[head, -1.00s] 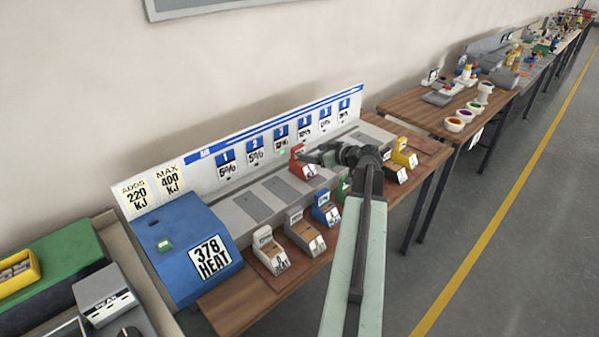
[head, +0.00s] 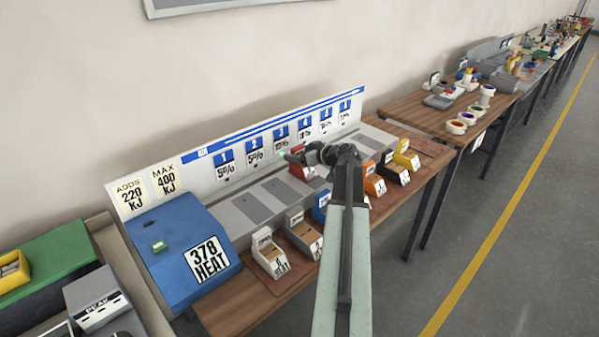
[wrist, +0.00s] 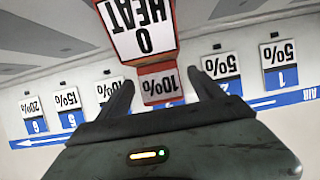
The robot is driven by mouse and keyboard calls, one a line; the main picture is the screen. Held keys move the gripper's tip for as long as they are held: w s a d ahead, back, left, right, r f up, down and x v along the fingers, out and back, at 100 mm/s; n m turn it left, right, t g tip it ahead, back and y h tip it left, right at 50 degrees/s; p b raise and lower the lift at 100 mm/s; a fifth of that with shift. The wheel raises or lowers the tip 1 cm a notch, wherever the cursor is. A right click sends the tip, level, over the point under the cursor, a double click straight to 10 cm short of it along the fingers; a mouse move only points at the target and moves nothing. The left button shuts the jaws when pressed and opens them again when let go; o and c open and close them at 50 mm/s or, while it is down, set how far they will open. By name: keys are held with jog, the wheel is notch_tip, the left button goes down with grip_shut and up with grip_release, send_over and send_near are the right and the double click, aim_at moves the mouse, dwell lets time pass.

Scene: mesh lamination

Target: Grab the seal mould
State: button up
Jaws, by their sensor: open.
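No mould shows a readable "seal" name, so I cannot tell which one it is. A red mould (head: 298,170) stands on the grey station below the numbered signs, partly hidden by my arm. In the wrist view the red mould (wrist: 157,69) appears upside down, with "0 HEAT" and "100%" labels. My gripper (wrist: 161,84) is open, its fingers apart to either side of the red mould's 100% end in the picture; contact cannot be told. In the head view my gripper (head: 293,155) is at the red mould.
In front stand a white mould (head: 268,248), a grey mould (head: 302,230), a blue mould (head: 322,205), an orange mould (head: 374,184), a black mould (head: 393,167) and a yellow mould (head: 406,154). A blue heat box (head: 185,245) is at left. The numbered backboard (head: 240,160) rises behind.

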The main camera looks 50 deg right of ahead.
jog(key=shift+c, duration=0.3)
grip_shut()
jog(key=shift+r, duration=0.1)
notch_tip(320, 180, up, 10)
jog(key=p, duration=1)
jog(key=shift+r, duration=0.1)
